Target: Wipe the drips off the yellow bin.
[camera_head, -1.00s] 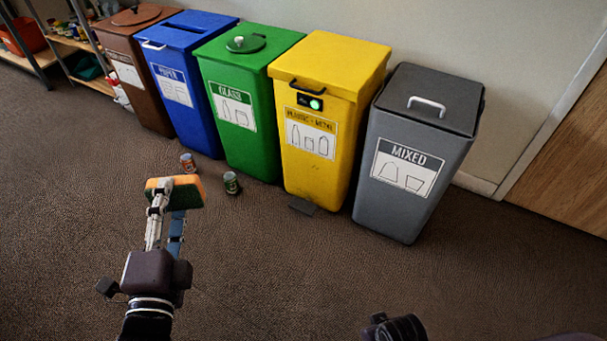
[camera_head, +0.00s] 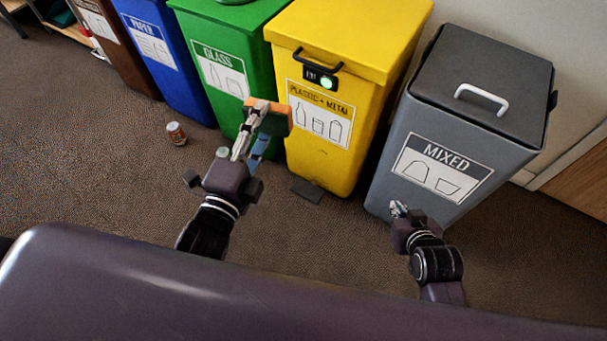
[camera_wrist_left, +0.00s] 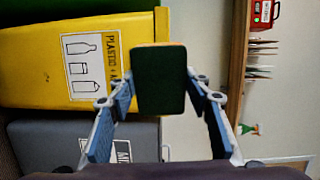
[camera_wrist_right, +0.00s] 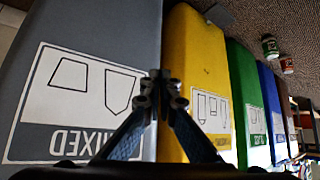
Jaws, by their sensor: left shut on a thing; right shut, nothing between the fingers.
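The yellow bin (camera_head: 370,45), labelled plastic + metal, stands upright between the green and grey bins. A small dark mark shows on its front in the right wrist view (camera_wrist_right: 207,70); I cannot make out clear drips. My left gripper (camera_head: 258,114) is shut on a sponge (camera_head: 277,119), orange with a dark green side. The sponge is raised in front of the green bin, left of the yellow bin's label. Its dark face (camera_wrist_left: 161,80) shows in the left wrist view. My right gripper (camera_head: 397,208) is shut and empty, low in front of the grey bin.
The green bin (camera_head: 225,40), blue bin (camera_head: 160,45) and brown bin (camera_head: 118,45) stand left; the grey mixed bin (camera_head: 465,90) stands right. An orange can (camera_head: 176,133) and a green can (camera_wrist_right: 269,45) stand on the floor. A dark pedal (camera_head: 307,190) juts out below the yellow bin.

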